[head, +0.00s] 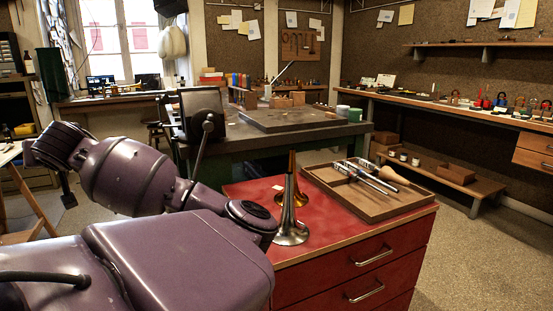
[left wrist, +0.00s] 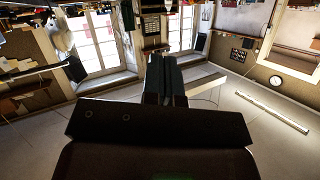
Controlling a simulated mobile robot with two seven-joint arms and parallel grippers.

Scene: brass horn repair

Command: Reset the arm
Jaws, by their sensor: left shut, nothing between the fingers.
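My left arm, purple, fills the lower left of the head view, bent, with its far part raised above the floor left of the red cabinet (head: 335,241). No gripper fingers can be made out in the head view. In the left wrist view, my left gripper (left wrist: 165,92) shows as two dark fingers pressed together with nothing between them. It points out into the open room, apart from any object. My right gripper is in neither view.
Horn bells, brass (head: 291,188) and silver (head: 292,233), stand on the red cabinet close to my arm. A wooden tray (head: 405,207) holds several tools there. A green workbench (head: 258,134) stands behind. The floor (head: 478,250) at right is clear.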

